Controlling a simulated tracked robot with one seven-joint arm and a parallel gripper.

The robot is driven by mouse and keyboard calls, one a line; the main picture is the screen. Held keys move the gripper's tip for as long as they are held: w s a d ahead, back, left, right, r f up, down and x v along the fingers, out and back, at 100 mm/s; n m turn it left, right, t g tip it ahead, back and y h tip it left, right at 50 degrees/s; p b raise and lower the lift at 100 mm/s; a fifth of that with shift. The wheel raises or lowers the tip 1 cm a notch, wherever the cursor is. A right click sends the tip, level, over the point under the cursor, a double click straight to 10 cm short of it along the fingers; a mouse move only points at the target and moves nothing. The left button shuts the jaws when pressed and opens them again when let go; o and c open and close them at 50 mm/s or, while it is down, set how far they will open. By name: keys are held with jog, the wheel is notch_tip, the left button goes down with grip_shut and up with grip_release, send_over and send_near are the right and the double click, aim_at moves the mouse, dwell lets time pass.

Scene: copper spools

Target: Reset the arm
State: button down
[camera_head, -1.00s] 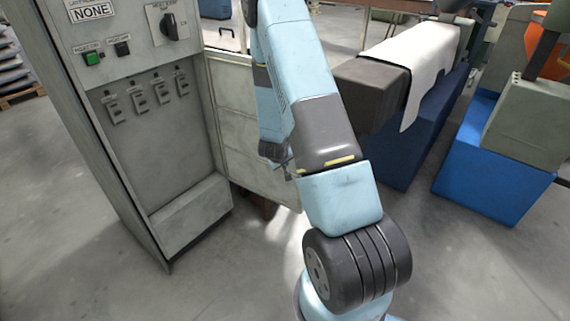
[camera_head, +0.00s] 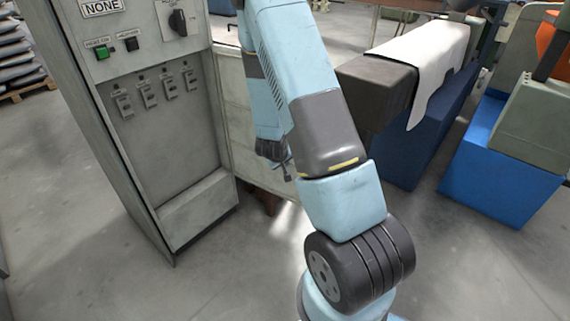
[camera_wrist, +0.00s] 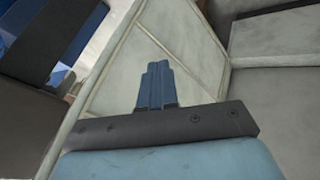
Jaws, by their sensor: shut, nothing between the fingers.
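My gripper (camera_wrist: 158,70) shows in the wrist view with its two blue fingers pressed together and nothing between them. Beyond the fingers is a pale panelled cabinet side (camera_wrist: 190,40). In the head view my light blue arm runs up the middle of the picture.
A grey control cabinet (camera_head: 150,150) with a green button (camera_head: 101,52) and a rotary switch (camera_head: 178,22) stands close on the left. A dark block (camera_head: 375,88) with a white cloth (camera_head: 425,60) and a blue base (camera_head: 500,175) stand right. Grey floor (camera_head: 460,270) is clear in front.

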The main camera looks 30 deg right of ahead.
jog(key=s+a+r+y, duration=0.2)
jog(key=s+a+r, duration=0.15)
jog(key=r, duration=0.55)
jog(key=s+a+r+t+y, duration=0.15)
jog(key=a+r, duration=0.25)
jog(key=r, duration=0.5)
jog(key=s+a+r+g+y, duration=0.1)
jog(key=s+a+r+y, duration=0.2)
jog(key=r, duration=0.7)
jog(key=s+r, duration=0.6)
jog(key=s, duration=0.4)
jog(key=s+a+r+h, duration=0.1)
jog(key=s+r, duration=0.6)
jog(key=s, duration=0.3)
jog(key=shift+s+a+r, duration=0.15)
jog(key=shift+s, duration=0.15)
jog(key=shift+a+h, duration=0.1)
jog(key=shift+h, duration=0.15)
